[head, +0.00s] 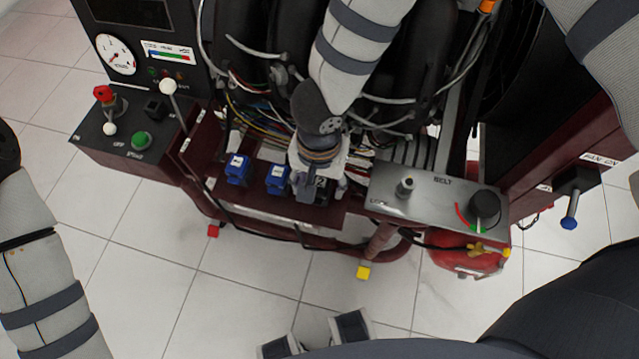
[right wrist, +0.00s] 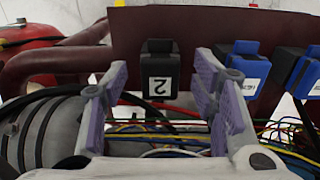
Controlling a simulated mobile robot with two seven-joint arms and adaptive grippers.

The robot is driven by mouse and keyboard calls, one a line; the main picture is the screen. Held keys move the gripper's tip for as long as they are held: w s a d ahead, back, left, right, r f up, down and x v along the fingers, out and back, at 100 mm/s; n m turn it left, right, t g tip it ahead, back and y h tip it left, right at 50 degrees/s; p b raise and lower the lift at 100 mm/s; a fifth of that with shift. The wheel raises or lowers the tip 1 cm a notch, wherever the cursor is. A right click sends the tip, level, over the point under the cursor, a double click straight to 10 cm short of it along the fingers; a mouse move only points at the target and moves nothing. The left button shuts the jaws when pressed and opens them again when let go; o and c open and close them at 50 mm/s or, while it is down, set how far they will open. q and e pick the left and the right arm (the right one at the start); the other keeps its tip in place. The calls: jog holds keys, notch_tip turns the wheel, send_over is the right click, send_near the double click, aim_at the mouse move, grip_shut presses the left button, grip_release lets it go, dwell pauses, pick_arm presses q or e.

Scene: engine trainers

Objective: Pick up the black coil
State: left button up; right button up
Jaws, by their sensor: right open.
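The black coil (right wrist: 158,68), with a white label reading 2, sits upright on the dark red plate in the right wrist view. In the head view only a small dark part of it (head: 324,191) shows, as my right gripper covers the rest. My right gripper (head: 318,184) points down over the coil. In the right wrist view its fingers (right wrist: 160,76) are open, one on each side of the coil in the picture, with visible gaps. I cannot tell whether the fingertips reach down to the coil's depth. My left gripper is out of view.
Two blue coils (head: 237,168) (head: 278,178) stand left of the black coil. Loose wires (head: 262,128) run behind them. The grey belt panel (head: 430,194) with its knob is close on the right. A switch box (head: 130,140) stands at the left.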

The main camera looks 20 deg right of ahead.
grip_shut()
jog(key=shift+r, duration=0.1)
